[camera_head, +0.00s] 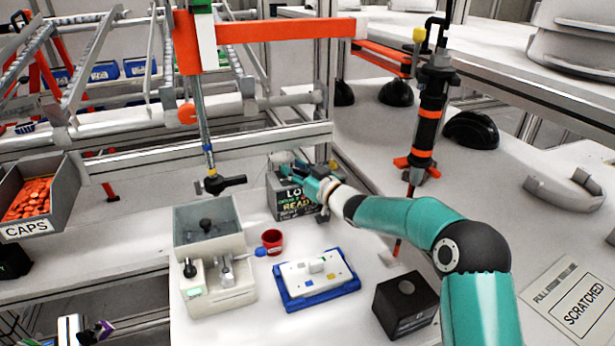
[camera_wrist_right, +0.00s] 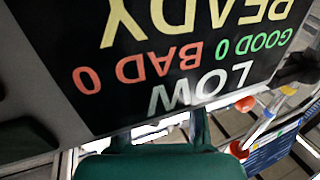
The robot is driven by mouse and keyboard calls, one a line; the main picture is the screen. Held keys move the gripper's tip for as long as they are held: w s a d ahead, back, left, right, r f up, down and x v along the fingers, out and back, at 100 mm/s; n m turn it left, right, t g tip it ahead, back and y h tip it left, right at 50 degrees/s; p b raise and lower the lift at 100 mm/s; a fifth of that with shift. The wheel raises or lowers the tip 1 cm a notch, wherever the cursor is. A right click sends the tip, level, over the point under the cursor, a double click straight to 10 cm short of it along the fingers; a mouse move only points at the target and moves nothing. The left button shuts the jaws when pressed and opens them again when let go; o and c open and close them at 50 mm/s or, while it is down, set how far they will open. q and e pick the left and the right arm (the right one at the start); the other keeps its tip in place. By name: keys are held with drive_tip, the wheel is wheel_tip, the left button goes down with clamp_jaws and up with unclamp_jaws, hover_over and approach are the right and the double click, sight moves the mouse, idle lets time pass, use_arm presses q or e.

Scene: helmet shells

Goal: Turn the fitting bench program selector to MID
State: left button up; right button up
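A grey box with a black display (camera_head: 293,203) stands at the back of the bench. The display reads LOW, with good and bad counts of 0 and READY. It fills much of the right wrist view (camera_wrist_right: 190,60), upside down. My right gripper (camera_head: 306,174) is at the box's upper right, partly in front of it. In the right wrist view its two teal fingers (camera_wrist_right: 160,128) stand apart beside the LOW edge, with background between them. Contact is unclear. I cannot make out a selector on this box. A black knob (camera_head: 190,268) sits on the pale fixture (camera_head: 222,290) at left.
A red cup (camera_head: 271,240), a blue tray (camera_head: 317,299) with a white plate, and a black box (camera_head: 405,303) stand on the bench. A hanging black and orange tool (camera_head: 430,115) is behind my right arm. A bin of orange caps (camera_head: 58,166) is at left.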

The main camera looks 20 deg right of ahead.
drive_tip(key=v, duration=1.1)
drive_tip(key=shift+s+d, duration=0.15)
drive_tip(key=shift+s, duration=0.2)
drive_tip(key=shift+f, duration=0.2)
